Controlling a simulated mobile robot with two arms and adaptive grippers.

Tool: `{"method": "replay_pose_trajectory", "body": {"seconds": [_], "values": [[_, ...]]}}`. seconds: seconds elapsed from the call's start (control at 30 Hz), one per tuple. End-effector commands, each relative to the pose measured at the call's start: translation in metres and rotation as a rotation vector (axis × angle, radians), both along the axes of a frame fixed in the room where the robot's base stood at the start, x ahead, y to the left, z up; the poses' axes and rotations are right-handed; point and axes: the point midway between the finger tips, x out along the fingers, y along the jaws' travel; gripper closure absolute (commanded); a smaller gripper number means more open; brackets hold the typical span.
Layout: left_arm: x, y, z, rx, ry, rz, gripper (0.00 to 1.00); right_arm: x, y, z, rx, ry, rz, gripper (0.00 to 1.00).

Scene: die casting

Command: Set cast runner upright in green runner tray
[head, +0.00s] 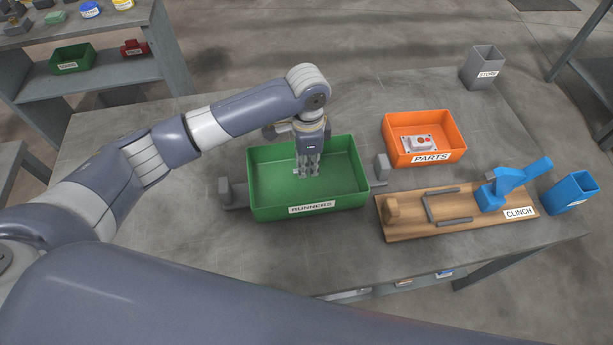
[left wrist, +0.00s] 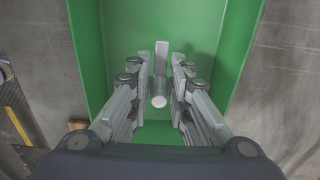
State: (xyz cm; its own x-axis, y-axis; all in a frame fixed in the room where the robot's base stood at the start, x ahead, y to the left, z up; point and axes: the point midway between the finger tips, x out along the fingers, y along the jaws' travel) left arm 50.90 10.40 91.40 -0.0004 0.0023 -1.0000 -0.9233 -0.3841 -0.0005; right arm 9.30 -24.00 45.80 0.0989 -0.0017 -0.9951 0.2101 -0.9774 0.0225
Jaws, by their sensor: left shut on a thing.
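The green runner tray (head: 268,204), labelled RUNNERS, sits on the grey table in the head view. My left gripper (head: 308,172) reaches down into it, fingers pointing at its floor. In the left wrist view, the gripper (left wrist: 161,88) is shut on the grey cast runner (left wrist: 160,64), a narrow bar with a round end facing the camera. The tray's green floor and walls (left wrist: 88,50) surround it. The fingers mostly hide the runner in the head view. I cannot tell whether it touches the floor. My right gripper is not in view.
An orange PARTS tray (head: 398,153) holds a grey part with red marks (head: 419,143). A wooden board (head: 455,222) carries a blue clamp (head: 508,185). A blue bin (head: 571,193) and a grey STORE bin (head: 483,68) stand right. Grey blocks flank the runner tray.

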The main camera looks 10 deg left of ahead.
Motion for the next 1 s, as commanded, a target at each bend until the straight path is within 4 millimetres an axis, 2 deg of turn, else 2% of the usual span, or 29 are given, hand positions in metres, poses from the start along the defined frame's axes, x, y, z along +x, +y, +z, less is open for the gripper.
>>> {"method": "replay_pose_trajectory", "body": {"seconds": [0.1,0.47,0.87,0.9,0.97,1.0], "values": [[0.000,0.000,-0.017,0.000,0.001,0.002,1.00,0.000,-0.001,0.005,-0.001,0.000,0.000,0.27],[0.000,0.000,-0.058,-0.001,-0.002,0.003,1.00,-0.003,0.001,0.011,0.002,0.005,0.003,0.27],[0.000,0.000,-0.065,-0.001,-0.002,0.002,1.00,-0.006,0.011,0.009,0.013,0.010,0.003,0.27],[0.000,0.000,-0.065,-0.001,-0.002,0.002,0.77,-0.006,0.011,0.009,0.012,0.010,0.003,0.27],[0.000,0.000,-0.065,-0.001,-0.002,0.002,0.64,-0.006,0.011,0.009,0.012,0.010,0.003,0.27],[0.000,0.000,-0.065,-0.001,-0.002,0.002,0.62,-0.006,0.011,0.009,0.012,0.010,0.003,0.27]]}}
